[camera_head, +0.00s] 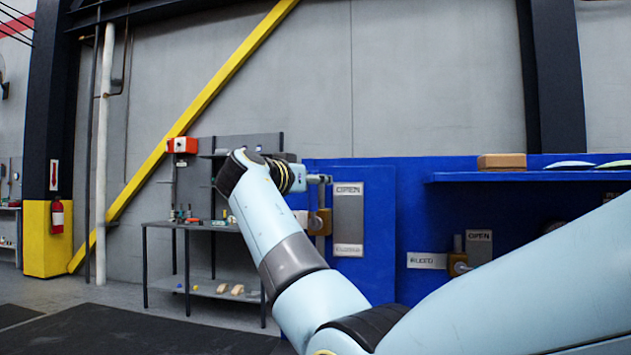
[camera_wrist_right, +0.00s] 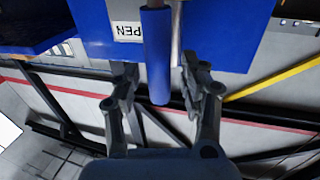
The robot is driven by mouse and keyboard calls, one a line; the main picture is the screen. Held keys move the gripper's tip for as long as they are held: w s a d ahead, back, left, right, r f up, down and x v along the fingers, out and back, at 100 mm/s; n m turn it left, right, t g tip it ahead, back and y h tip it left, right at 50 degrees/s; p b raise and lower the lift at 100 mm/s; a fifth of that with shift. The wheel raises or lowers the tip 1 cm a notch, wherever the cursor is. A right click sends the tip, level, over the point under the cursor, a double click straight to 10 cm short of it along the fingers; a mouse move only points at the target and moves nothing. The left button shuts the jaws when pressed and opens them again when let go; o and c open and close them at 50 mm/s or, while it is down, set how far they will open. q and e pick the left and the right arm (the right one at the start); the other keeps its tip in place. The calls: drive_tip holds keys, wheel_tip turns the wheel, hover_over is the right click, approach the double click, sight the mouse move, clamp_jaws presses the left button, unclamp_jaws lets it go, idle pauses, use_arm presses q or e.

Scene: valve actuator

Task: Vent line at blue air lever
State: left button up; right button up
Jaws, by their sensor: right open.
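The blue lever (camera_wrist_right: 157,60) shows large in the right wrist view, its free end reaching between the two fingers of my right gripper (camera_wrist_right: 160,92). The fingers are open on either side of it, with gaps showing. In the head view my right gripper (camera_head: 318,180) is at the upper part of the lever, in front of the blue panel (camera_head: 377,225). The brass valve body (camera_head: 319,222) is just below it. A label plate (camera_head: 348,215) beside it reads OPEN at the top; its lower word is hard to read. My left gripper is not in view.
To the right are a second small brass valve (camera_head: 457,265), a BLEED label (camera_head: 427,261) and another OPEN plate (camera_head: 479,246) under a blue shelf (camera_head: 540,177). A workbench (camera_head: 205,227) with small parts stands at the left. My right arm crosses the foreground.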

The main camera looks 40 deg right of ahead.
drive_tip(key=shift+c, duration=0.4)
drive_tip(key=shift+d, duration=0.1)
clamp_jaws()
drive_tip(key=shift+w+d+f, duration=0.1)
drive_tip(key=shift+f, duration=0.1)
